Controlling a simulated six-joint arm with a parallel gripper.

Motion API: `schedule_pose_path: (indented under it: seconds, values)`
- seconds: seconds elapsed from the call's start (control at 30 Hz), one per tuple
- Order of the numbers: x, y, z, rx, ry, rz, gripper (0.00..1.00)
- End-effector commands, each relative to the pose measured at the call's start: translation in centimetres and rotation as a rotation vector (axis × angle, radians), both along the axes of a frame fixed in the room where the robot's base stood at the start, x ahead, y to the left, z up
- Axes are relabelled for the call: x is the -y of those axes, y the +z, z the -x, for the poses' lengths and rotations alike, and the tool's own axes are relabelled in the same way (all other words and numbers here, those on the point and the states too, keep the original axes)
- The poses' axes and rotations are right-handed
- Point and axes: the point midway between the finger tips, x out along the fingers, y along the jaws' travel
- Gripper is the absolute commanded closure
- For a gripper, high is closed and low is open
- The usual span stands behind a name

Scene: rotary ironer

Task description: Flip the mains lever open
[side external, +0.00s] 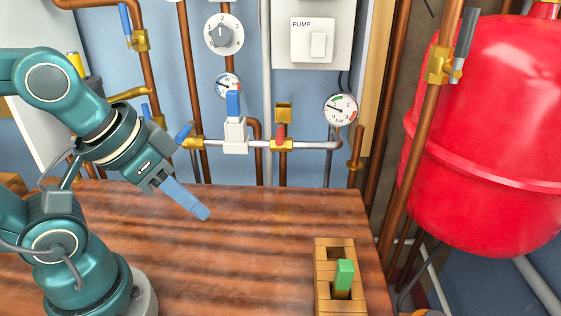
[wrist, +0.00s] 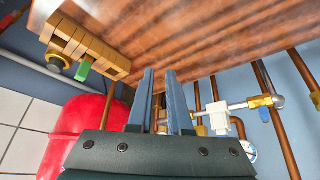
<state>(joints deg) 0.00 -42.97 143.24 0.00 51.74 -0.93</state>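No lever is labelled as the mains, so I cannot tell which it is. A green lever (side external: 344,274) stands in a slotted wooden block (side external: 321,262) at the table's front right; the wrist view shows it too (wrist: 83,69). On the wall pipes are a blue lever (side external: 233,103) upright on a white valve (side external: 235,137), a small red lever (side external: 281,131) on a brass valve, and a tilted blue lever (side external: 184,132) near my wrist. A grey lever (side external: 465,33) lies along the right-hand pipe. My gripper (side external: 205,214) is open and empty above the table, apart from every lever.
A large red tank (side external: 490,130) stands at the right. A pump switch (side external: 318,45), a dial (side external: 224,34) and gauges (side external: 341,108) are on the wall. Copper pipes rise behind the wooden table (side external: 240,265), whose middle is clear.

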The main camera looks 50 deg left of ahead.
Motion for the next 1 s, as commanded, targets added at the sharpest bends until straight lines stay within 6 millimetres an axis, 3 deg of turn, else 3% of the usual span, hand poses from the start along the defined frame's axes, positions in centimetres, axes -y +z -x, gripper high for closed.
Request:
schedule_pose_path:
  seconds: [0.1, 0.27, 0.4, 0.6, 0.8, 1.0]
  values:
    - [-0.8, 0.0, 0.7, -0.034, 0.07, -0.004, 1.0]
    - [-4.3, 2.0, 0.7, -0.089, 0.247, -0.115, 1.0]
    - [-7.7, 4.5, -0.3, -0.114, 0.405, -0.256, 1.0]
    - [-11.1, 8.7, -3.1, -0.062, 0.616, -0.456, 1.0]
    - [-11.7, 11.6, -6.3, 0.026, 0.729, -0.601, 1.0]
    - [-10.5, 11.8, -8.6, 0.047, 0.687, -0.661, 1.0]
